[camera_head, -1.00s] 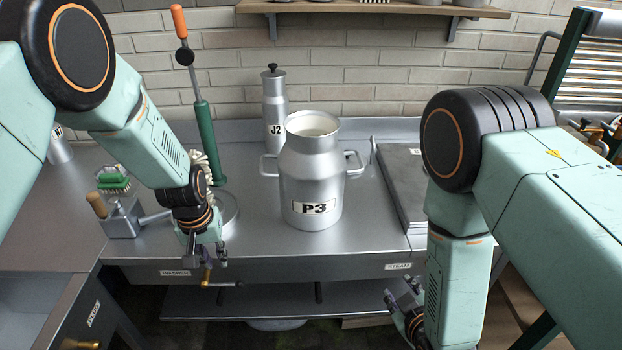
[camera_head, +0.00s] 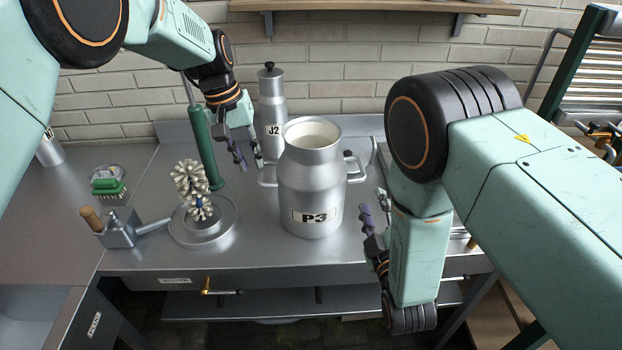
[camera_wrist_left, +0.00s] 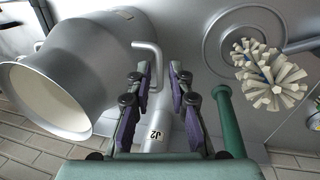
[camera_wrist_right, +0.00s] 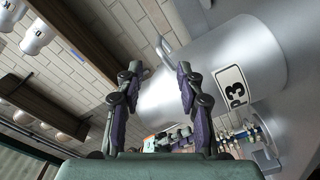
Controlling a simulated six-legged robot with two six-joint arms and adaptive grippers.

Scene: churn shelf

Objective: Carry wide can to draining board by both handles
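The wide can (camera_head: 312,185), silver and labelled P3, stands upright and open-topped on the steel counter, with a side handle at left (camera_head: 268,176) and one at right (camera_head: 356,168). My left gripper (camera_head: 248,165) is open just above and left of the left handle; in the left wrist view that handle (camera_wrist_left: 150,62) lies just ahead of the spread fingers (camera_wrist_left: 160,95). My right gripper (camera_head: 372,212) is open, right of the can and apart from it. In the right wrist view the can (camera_wrist_right: 225,62) and its handle (camera_wrist_right: 163,50) lie beyond the open fingers (camera_wrist_right: 158,88). I cannot identify the draining board for certain.
A narrow can labelled J2 (camera_head: 271,105) stands close behind the wide can. A wall shelf (camera_head: 370,8) is above.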

